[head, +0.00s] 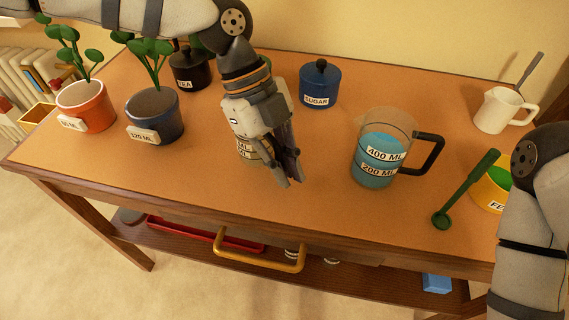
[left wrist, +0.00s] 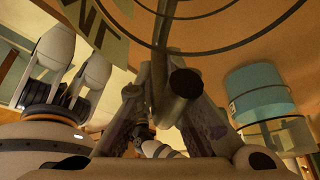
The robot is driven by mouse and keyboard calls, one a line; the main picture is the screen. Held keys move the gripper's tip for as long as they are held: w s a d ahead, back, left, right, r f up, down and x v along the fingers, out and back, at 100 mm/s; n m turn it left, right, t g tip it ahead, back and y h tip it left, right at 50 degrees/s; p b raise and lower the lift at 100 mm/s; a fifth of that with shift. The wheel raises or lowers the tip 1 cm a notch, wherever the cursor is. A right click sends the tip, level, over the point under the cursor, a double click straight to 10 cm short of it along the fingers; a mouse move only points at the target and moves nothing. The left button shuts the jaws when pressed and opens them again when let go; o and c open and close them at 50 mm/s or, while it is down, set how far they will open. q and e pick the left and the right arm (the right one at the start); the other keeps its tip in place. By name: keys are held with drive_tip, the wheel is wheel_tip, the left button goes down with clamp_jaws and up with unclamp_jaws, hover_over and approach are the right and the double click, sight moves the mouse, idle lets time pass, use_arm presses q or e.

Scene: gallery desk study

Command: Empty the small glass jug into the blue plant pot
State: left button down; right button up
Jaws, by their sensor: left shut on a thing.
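My left gripper (head: 290,168) is shut on the handle (left wrist: 184,82) of the small glass jug. In the head view the jug (head: 244,149) is mostly hidden behind the gripper; only part of its label shows. In the left wrist view the clear jug (left wrist: 220,28) fills the top, close up. I cannot tell how full it is or whether it touches the desk. The blue plant pot (head: 155,128), labelled 120 ML and holding a leafy plant, stands to the left of the gripper. My right gripper is out of view; only its arm shows at the right.
An orange-red pot (head: 86,108) stands left of the blue one. A large jug (head: 372,160) of blue liquid stands right of the gripper. Tins labelled TEA (head: 188,70) and SUGAR (head: 320,88) are behind. A green ladle (head: 468,186), white pitcher (head: 497,112) and yellow container (head: 488,193) are right.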

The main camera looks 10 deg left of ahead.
use_arm(q)
drive_tip(key=shift+f, duration=0.6)
drive_tip(key=c, duration=1.6)
unclamp_jaws()
drive_tip(key=shift+c, duration=0.2)
drive_tip(key=v, duration=1.2)
